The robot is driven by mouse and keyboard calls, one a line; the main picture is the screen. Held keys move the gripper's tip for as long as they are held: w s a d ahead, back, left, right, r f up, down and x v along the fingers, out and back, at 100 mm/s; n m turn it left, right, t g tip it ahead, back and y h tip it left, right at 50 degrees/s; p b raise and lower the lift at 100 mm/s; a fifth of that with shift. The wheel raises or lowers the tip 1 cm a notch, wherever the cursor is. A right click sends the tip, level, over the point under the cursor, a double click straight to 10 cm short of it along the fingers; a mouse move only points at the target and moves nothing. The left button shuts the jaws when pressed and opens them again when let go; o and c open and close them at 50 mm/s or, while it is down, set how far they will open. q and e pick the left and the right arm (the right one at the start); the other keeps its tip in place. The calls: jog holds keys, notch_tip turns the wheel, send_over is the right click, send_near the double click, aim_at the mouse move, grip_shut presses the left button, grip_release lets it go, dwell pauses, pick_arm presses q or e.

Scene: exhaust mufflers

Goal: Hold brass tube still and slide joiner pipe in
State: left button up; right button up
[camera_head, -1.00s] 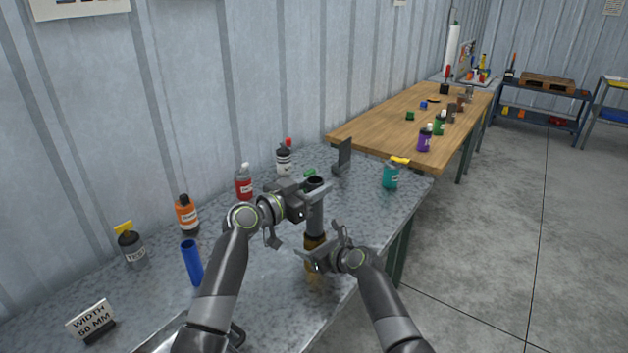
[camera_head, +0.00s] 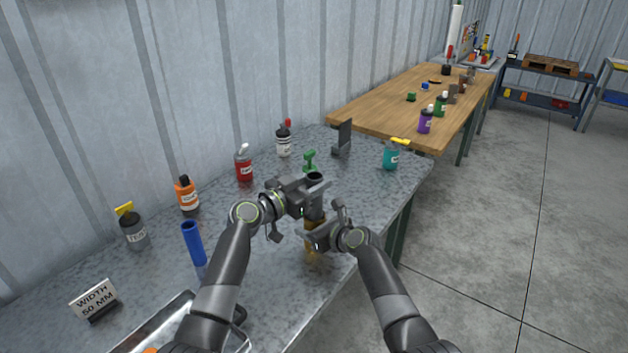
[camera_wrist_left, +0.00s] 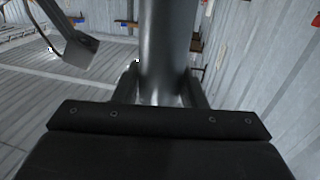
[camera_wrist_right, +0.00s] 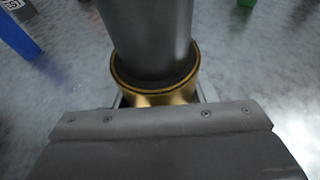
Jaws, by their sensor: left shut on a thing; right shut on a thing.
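The dark grey joiner pipe (camera_head: 315,209) stands upright, its open top showing above my left gripper (camera_head: 313,193), which is shut around it. The pipe also fills the upper middle of the left wrist view (camera_wrist_left: 165,45). The brass tube (camera_head: 312,257) is upright below it, and my right gripper (camera_head: 316,238) is shut on it. In the right wrist view the joiner pipe (camera_wrist_right: 150,38) goes down inside the brass tube's gold rim (camera_wrist_right: 160,97). Its lower end is hidden inside the tube. My two grippers are close together, left above right.
A blue tube (camera_head: 194,243) stands on the grey metal table (camera_head: 290,315), left of my left arm. Several bottles, a green object (camera_head: 309,161) and a dark bracket (camera_head: 342,137) stand farther back. A "WIDTH 50 MM" sign (camera_head: 94,300) and a tray (camera_head: 160,326) are at the front left.

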dwell(0.3)
pick_arm(q)
jog(key=shift+f, duration=1.05)
jog(key=shift+f, duration=0.4)
jog(key=o, duration=1.2)
jog(key=shift+v, duration=3.8)
